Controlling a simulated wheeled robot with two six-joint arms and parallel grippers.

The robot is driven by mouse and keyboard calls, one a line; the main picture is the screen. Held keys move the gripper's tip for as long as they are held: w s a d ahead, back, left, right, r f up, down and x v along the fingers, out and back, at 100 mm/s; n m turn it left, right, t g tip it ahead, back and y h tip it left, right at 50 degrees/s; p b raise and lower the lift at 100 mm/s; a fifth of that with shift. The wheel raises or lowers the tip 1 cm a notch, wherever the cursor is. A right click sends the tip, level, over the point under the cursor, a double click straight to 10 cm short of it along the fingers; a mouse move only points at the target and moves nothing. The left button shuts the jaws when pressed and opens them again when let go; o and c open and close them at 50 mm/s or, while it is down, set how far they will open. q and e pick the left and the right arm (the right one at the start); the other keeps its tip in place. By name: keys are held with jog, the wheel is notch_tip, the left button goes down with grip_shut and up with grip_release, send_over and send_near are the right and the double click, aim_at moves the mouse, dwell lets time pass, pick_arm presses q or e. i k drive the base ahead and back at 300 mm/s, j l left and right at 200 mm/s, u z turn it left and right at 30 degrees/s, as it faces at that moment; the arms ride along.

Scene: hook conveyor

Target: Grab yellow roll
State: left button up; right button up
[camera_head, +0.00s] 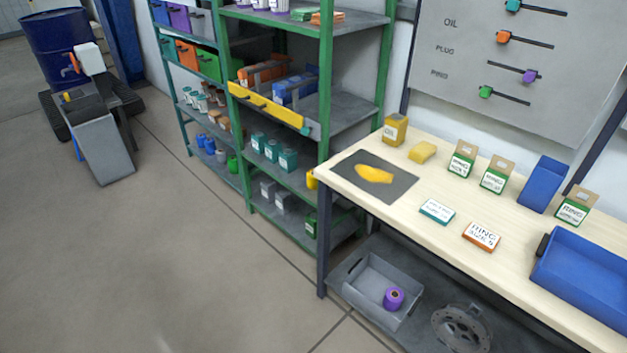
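A small yellow object (312,180) shows at the right edge of the green shelf rack, partly hidden behind the workbench corner; I cannot tell if it is a roll. A purple roll (393,298) stands in a grey tray (352,292) on the shelf under the bench. Neither of my grippers is in view.
The wooden workbench (455,245) fills the right, with several ring boxes and blue bins (590,270). A green rack (238,110) stands at the back wall. A tracked grey machine (100,135) is at left. Bare floor (150,260) is open at lower left.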

aim_at(312, 182)
jog(key=i+j+z, duration=0.1)
jog(key=i+z, duration=0.2)
jog(key=z, duration=0.15)
jog(key=i+j+z, duration=0.2)
jog(key=z, duration=0.3)
jog(key=i+j, duration=0.05)
jog(key=i, duration=0.05)
